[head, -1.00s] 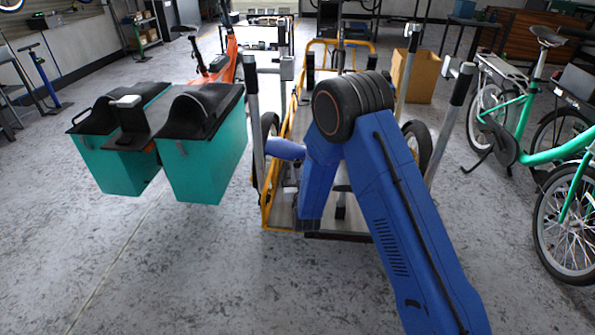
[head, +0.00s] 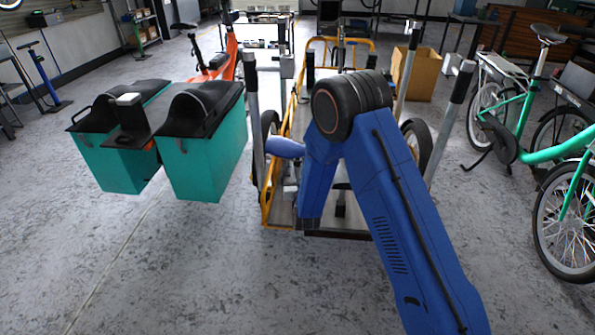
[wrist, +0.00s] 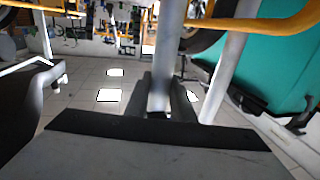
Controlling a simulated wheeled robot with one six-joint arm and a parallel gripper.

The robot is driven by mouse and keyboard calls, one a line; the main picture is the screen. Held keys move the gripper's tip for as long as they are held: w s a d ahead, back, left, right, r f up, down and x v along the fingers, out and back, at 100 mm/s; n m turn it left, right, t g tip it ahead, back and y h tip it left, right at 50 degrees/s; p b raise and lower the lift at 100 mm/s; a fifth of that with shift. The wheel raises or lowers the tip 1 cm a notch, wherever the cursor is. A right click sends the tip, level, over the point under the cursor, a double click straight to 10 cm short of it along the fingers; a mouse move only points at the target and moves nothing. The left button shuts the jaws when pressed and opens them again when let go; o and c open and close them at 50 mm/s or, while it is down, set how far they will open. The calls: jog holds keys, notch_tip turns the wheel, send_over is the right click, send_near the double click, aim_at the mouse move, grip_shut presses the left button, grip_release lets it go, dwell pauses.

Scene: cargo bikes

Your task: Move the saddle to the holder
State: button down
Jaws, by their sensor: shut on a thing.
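In the head view my blue arm reaches into the yellow-framed cargo bike (head: 266,207). My gripper is hidden there behind my arm. In the wrist view the dark fingers of my gripper (wrist: 163,103) are closed about an upright grey post (wrist: 160,60). I cannot tell whether this post belongs to the saddle. No held saddle shows clearly. Black saddles show on the orange bike (head: 183,26) at the back and on the green bike (head: 546,33) at the right. I cannot make out the holder for certain.
Two teal boxes with black lids (head: 205,160) stand left of the cargo bike. A green bike (head: 540,153) stands at the right. A cardboard box (head: 417,75) stands behind. The floor at front left is clear.

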jog(key=shift+f, duration=4.05)
dwell(1.0)
jog(key=c, duration=1.4)
grip_release()
jog(key=shift+c, duration=0.2)
jog(key=shift+s+f, duration=0.1)
jog(key=s+d, duration=0.3)
jog(key=s, duration=1.4)
jog(key=shift+d, duration=0.15)
